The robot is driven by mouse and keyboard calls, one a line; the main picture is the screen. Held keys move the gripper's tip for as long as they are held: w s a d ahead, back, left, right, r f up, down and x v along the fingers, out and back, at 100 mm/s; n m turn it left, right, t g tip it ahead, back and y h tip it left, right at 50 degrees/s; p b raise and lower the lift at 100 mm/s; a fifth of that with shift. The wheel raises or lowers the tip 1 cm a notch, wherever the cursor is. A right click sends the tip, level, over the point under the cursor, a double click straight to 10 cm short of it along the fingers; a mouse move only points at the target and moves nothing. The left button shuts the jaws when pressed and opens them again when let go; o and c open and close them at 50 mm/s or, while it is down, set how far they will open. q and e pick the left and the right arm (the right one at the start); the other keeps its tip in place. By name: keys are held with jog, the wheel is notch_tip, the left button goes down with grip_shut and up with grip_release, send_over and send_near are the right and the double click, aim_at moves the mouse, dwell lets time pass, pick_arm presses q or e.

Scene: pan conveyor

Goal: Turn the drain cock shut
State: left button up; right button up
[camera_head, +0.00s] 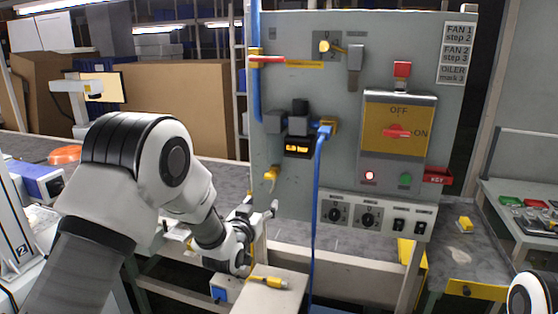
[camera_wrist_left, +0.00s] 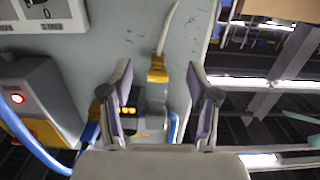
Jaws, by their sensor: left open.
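My left gripper (camera_head: 260,208) is below the lower left edge of the grey panel (camera_head: 330,190). In the left wrist view its fingers (camera_wrist_left: 159,75) are open and apart, with nothing held. A yellow fitting (camera_head: 271,174) sits low on the panel's left side; a yellow fitting with a pale hose (camera_wrist_left: 157,74) shows between the fingers, and contact cannot be told. A red lever (camera_head: 268,59) lies level beside a blue pipe at the panel's upper left. I cannot tell for certain which fitting is the drain cock. My right gripper is not in view.
A blue cable (camera_head: 317,200) hangs down the panel front. A switch box with a red handle (camera_head: 398,131) and a row of knobs (camera_head: 366,217) lie to its right. A yellow plug (camera_head: 268,282) rests on a grey box below my gripper. Cardboard (camera_head: 175,100) stands behind.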

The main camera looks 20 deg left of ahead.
aim_at(269, 177)
pick_arm(q)
notch_tip(269, 177, up, 6)
jog(key=p, duration=0.2)
jog(key=shift+t, duration=0.3)
jog(key=w, duration=0.2)
jog(key=w+p, duration=0.1)
jog(key=w, duration=0.1)
jog(key=w+f+p, duration=0.1)
jog(key=w, duration=0.2)
jog(key=shift+d+f, duration=0.1)
jog(key=shift+d, duration=0.05)
jog(key=shift+s+r, duration=0.3)
jog(key=shift+s, duration=0.15)
jog(key=shift+w+f, duration=0.15)
jog(key=shift+w, duration=0.05)
grip_shut()
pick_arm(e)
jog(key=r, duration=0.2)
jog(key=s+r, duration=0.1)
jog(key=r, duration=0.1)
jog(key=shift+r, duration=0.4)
